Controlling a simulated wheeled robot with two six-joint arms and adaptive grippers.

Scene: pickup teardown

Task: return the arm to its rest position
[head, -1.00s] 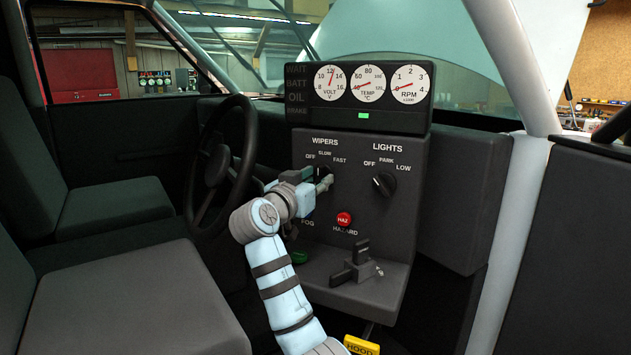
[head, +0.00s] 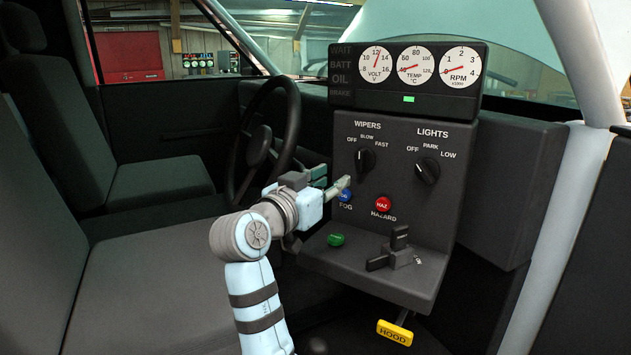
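My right arm rises from the bottom of the head view, and its gripper (head: 337,177) points right toward the dashboard panel (head: 400,215). The two fingers stand apart with nothing visible between them. The gripper is just left of the blue FOG button (head: 345,196) and below and left of the black WIPERS knob (head: 365,160). It looks clear of the knob; whether a fingertip touches the panel I cannot tell. My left gripper is not in view.
The steering wheel (head: 264,142) stands behind and left of the gripper. The LIGHTS knob (head: 427,170), red HAZARD button (head: 383,203), green button (head: 336,240), black lever (head: 396,250) and yellow HOOD handle (head: 395,332) are nearby. Seats (head: 165,280) fill the left.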

